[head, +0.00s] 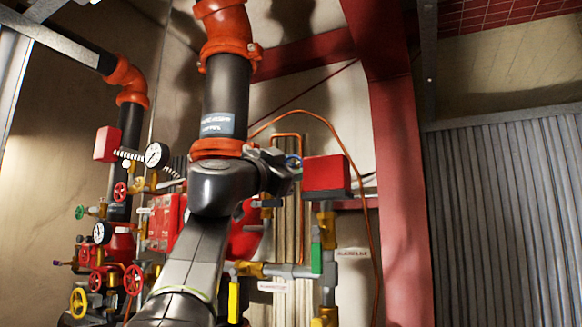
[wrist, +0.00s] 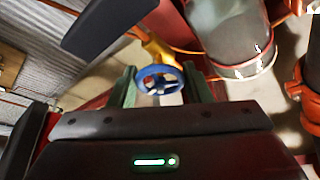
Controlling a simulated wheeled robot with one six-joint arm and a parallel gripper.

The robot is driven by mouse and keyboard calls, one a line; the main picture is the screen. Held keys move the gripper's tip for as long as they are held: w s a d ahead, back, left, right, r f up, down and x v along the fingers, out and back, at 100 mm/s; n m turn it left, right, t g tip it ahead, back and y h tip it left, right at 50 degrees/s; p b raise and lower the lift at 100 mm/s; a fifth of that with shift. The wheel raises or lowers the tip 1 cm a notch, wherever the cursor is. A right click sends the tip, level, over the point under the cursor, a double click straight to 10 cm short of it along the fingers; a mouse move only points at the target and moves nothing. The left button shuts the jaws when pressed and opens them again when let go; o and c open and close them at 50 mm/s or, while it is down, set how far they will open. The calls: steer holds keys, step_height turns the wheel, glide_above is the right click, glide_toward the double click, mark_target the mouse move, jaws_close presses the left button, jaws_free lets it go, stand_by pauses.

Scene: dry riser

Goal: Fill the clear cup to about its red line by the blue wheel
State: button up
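The blue wheel (wrist: 160,80) shows in the wrist view, straight ahead of my gripper (wrist: 161,84). It lies between the two greenish fingers as seen from the wrist; I cannot tell whether they touch it. The fingers are apart. A yellow brass fitting (wrist: 157,48) is behind the wheel. In the head view my gripper (head: 287,168) is at the riser's right side, with a bit of the blue wheel (head: 293,160) visible at its end.
A red box (head: 327,174) sits just right of my gripper, above brass and grey pipework. The large dark riser (head: 227,90) stands close behind my arm. Gauges and red, yellow and green wheels crowd the left. A red steel column (head: 398,170) stands at right.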

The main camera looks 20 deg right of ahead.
steer(key=shift+f+n+t+b, duration=0.25)
steer(key=shift+n+t+b, duration=0.35)
steer(key=shift+n+b, duration=0.6)
steer(key=shift+r+n+t+y+b, duration=0.1)
steer(key=shift+n+t+y+b, duration=0.3)
steer(key=shift+n, duration=0.6)
steer(key=shift+r+n+t+y+b, duration=0.15)
steer(key=shift+n+t, duration=0.35)
steer(key=shift+n, duration=0.5)
steer(key=o, duration=1)
steer(key=shift+c, duration=0.2)
steer(key=b+v, duration=0.7)
steer(key=v, duration=0.7)
steer(key=shift+d, duration=0.1)
